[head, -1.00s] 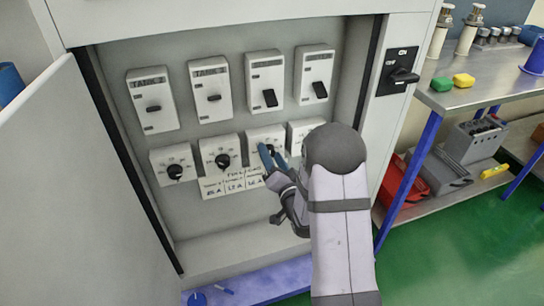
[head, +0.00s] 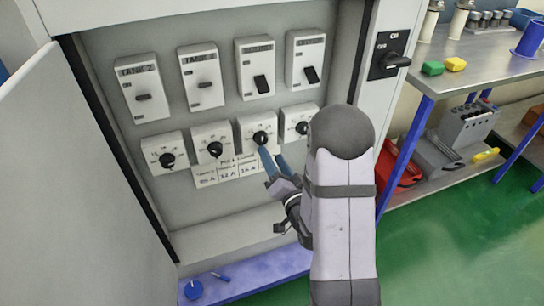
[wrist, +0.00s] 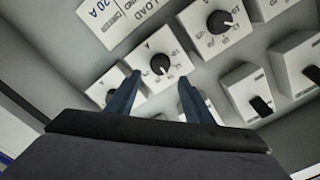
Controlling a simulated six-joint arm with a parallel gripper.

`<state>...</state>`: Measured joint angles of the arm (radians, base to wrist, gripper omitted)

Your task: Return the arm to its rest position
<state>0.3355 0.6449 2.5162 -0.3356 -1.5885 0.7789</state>
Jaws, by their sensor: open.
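My gripper (head: 273,162) is in front of the open cabinet, just below the third dial from the left (head: 262,138) in the lower row. In the wrist view its two blue fingers (wrist: 157,92) are spread apart with nothing between them. The dial (wrist: 160,65) shows beyond the fingertips, and the fingers look clear of its knob. My forearm covers part of the cabinet's right side in the head view.
Several switches (head: 200,78) form the upper row above the dials. The cabinet door (head: 60,180) stands open at left. A workbench (head: 470,75) is at right. A blue ledge (head: 245,275) lies below the cabinet.

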